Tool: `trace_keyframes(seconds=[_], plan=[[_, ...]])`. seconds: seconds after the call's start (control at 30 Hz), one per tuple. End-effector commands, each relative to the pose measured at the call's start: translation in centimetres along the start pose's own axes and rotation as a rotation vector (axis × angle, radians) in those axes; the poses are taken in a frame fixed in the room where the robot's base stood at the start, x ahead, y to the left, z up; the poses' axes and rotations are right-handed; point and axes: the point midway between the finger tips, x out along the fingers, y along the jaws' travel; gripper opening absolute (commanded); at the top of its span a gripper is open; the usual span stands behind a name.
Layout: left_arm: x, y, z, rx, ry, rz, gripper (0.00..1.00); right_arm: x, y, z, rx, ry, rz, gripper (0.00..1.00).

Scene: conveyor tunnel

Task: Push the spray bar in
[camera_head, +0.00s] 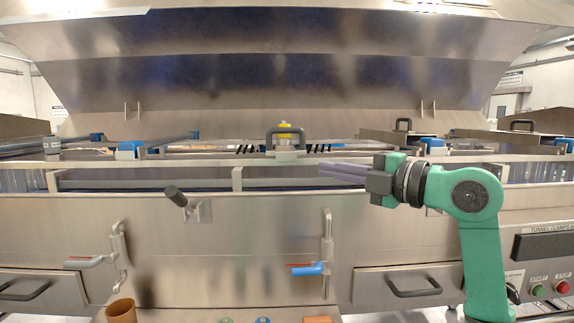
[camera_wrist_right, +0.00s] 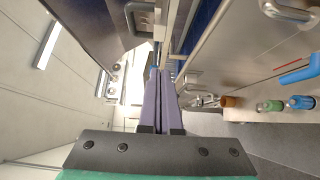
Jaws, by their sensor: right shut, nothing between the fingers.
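My right gripper (camera_head: 323,169) is in front of the open machine, at the height of its front rim, with its purple fingers pointing left. The fingers lie together with nothing between them, as the right wrist view (camera_wrist_right: 160,75) also shows. A dark arched handle (camera_head: 271,139) on a grey block, with a yellow part (camera_head: 284,129) at it, stands at the middle of the rim, left of the fingertips and apart from them. It may be the spray bar's end; I cannot tell for sure. My left gripper is out of view.
A drawer handle (camera_head: 414,291) is below my right arm. Start and stop buttons (camera_head: 538,290) are at the right. A raised hood (camera_head: 280,70) is behind.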

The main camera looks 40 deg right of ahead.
Motion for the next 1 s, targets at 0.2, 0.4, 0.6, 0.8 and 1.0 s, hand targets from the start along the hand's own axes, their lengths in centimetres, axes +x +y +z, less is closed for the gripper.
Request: trace_keyframes(seconds=[0.2, 0.4, 0.6, 0.8, 1.0], plan=[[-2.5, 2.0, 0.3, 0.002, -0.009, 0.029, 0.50, 4.9, 0.6, -0.1, -0.001, 0.005, -0.005, 0.00], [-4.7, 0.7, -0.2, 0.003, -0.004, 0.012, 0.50, 8.8, 0.6, 0.9, 0.003, 0.003, -0.003, 0.00], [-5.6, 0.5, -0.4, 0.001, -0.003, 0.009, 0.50, 10.4, 0.3, 2.5, 0.000, 0.004, 0.000, 0.00], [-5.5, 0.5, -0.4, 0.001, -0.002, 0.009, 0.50, 10.6, 0.0, 2.7, -0.002, 0.004, -0.001, 0.00], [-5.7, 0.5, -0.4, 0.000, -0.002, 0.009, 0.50, 10.7, 0.1, 2.8, -0.001, 0.004, -0.001, 0.00]])
